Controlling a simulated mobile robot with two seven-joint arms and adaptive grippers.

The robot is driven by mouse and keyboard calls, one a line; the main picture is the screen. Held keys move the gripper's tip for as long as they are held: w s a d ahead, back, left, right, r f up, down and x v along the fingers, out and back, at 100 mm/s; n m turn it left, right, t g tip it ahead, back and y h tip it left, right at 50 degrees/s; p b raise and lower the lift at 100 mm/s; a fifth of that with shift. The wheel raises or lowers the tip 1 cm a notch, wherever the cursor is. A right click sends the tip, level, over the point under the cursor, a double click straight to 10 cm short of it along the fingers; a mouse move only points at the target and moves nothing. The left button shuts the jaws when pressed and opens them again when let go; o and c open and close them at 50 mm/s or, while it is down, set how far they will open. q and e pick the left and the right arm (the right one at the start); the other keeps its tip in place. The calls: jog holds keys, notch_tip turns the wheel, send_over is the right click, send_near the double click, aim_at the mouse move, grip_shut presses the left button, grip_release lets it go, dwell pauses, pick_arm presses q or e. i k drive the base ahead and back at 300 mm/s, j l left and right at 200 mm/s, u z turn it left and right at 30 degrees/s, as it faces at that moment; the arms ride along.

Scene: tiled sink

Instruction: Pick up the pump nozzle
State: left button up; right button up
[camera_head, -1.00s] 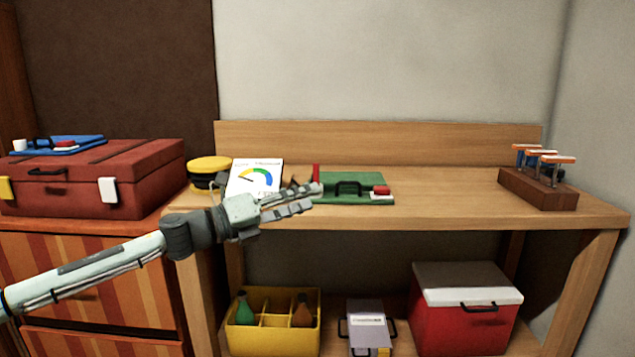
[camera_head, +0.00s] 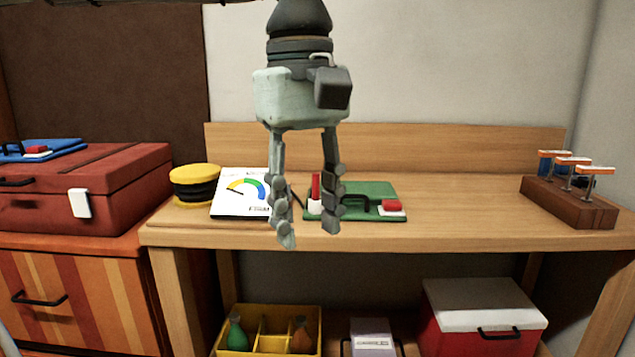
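My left gripper (camera_head: 307,230) points straight down over the front middle of the wooden bench (camera_head: 480,215). Its two fingers are apart with no object held between them. Behind the fingers, a small dark thin piece (camera_head: 296,197) shows beside the white gauge card (camera_head: 238,196); it may be the pump nozzle, but it is mostly hidden and I cannot tell. A yellow and black round pump-like object (camera_head: 195,184) stands left of the card. My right gripper is not in view.
A green board (camera_head: 375,190) with red and white parts lies just right of the fingers. A wooden block with orange-topped tools (camera_head: 570,200) stands at the right. A red case (camera_head: 110,190) is at the left. The bench's right middle is clear.

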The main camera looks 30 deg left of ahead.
aim_at(316, 177)
jog(key=i+j, duration=0.85)
jog(key=i, duration=0.1)
